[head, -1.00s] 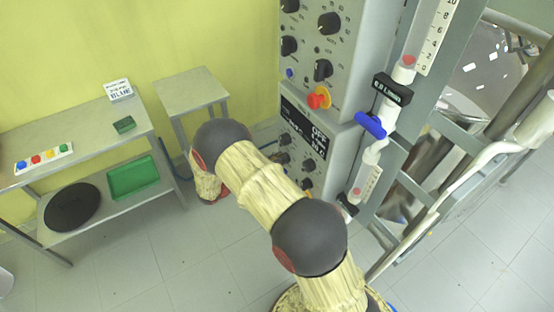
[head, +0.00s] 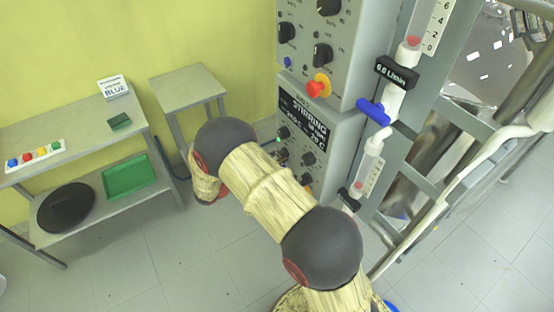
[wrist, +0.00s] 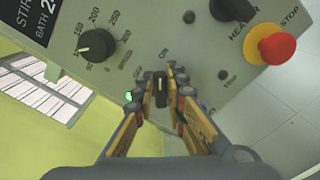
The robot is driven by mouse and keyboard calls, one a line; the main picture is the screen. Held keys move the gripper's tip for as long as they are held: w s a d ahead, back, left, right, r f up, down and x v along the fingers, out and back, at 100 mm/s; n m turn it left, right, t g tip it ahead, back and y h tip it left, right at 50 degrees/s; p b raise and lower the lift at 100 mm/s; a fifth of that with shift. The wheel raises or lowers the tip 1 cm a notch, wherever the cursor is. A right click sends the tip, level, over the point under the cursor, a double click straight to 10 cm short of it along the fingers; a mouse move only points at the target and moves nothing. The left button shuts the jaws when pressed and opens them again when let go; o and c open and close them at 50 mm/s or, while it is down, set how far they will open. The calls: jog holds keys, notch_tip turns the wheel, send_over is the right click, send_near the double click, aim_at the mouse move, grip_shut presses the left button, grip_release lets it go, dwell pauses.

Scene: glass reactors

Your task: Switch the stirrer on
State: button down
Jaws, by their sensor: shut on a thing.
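In the wrist view my gripper (wrist: 161,90) is shut on a small black switch knob (wrist: 161,86), one finger on each side. A small lamp (wrist: 128,96) beside it glows green. A larger black dial (wrist: 97,45) with a scale up to 300 sits above left. In the head view the lower control box (head: 333,130) has a black display (head: 303,118) that reads STIRRING with smaller figures below. My gripper is mostly hidden behind my arm there.
A red stop knob on a yellow collar (wrist: 277,47) and a black heater knob (wrist: 234,8) are close by on the panel. The upper control box (head: 345,60) and flowmeter tubes (head: 398,85) stand right. A bench (head: 75,128) stands left.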

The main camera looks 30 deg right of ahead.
jog(key=shift+f+m+b, duration=0.15)
jog(key=shift+m+b, duration=0.25)
jog(key=shift+m, duration=0.4)
jog(key=shift+s, duration=0.1)
jog(key=c, duration=1.9)
grip_release()
jog(key=shift+o, duration=0.4)
jog(key=a, duration=1.2)
jog(key=shift+s, duration=0.15)
